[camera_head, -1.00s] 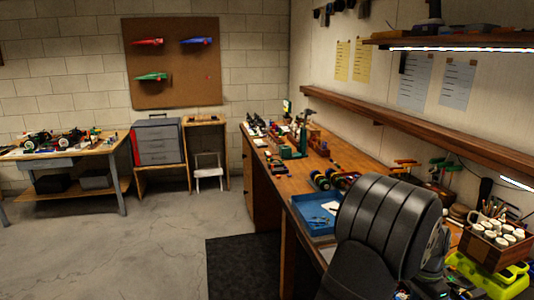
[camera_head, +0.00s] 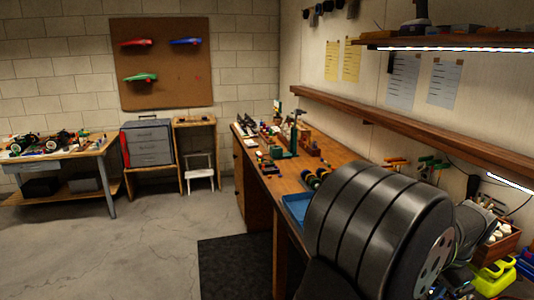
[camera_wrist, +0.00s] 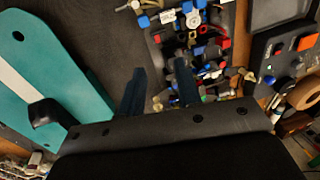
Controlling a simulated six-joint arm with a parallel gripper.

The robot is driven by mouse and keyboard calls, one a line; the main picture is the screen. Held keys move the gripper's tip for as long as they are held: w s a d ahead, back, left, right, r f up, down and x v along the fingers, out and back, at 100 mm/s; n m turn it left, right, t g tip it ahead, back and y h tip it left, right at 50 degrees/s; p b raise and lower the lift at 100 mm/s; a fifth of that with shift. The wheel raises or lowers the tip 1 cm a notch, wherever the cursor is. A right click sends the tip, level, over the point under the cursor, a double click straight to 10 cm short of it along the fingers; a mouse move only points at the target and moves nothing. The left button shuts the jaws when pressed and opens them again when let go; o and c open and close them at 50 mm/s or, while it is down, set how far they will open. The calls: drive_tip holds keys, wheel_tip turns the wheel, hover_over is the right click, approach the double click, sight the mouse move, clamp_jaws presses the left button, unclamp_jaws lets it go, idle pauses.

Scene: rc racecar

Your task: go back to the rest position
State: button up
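In the wrist view my gripper (camera_wrist: 160,86) shows as two dark fingers held apart. Nothing is between them. Beyond the fingertips is a cluster of small coloured parts (camera_wrist: 205,60), apart from the gripper. In the head view a big black ribbed part of my arm fills the lower right, and my gripper is hidden there.
A wooden workbench (camera_head: 252,160) runs along the right wall below a long shelf (camera_head: 400,122). A blue tray (camera_head: 294,207) on it is mostly covered by my arm. A teal board (camera_wrist: 45,85) lies left in the wrist view. Open floor (camera_head: 130,245) is at left.

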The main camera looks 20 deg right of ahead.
wheel_tip(320, 180, up, 7)
drive_tip(key=s, duration=0.1)
drive_tip(key=w+d+f+g+h, duration=0.2)
drive_tip(key=w+d+f, duration=0.2)
drive_tip(key=w+d, duration=0.2)
drive_tip(key=shift+d+f+h, duration=0.15)
drive_tip(key=shift+f+h, duration=0.15)
drive_tip(key=shift+h, duration=0.1)
drive_tip(key=shift+o, duration=0.4)
drive_tip(key=o, duration=1.4)
drive_tip(key=shift+w+n, duration=0.1)
drive_tip(key=shift+n, duration=0.2)
drive_tip(key=shift+o, duration=0.2)
drive_tip(key=w+r+n+t+y, duration=0.1)
drive_tip(key=w+r+n, duration=0.3)
drive_tip(key=w+n, duration=0.5)
drive_tip(key=w+r+n+t, duration=0.1)
drive_tip(key=w+r+n, duration=0.2)
drive_tip(key=w+n, duration=0.5)
drive_tip(key=x, duration=1)
drive_tip(key=shift+w+n, duration=0.25)
drive_tip(key=shift+n, duration=0.05)
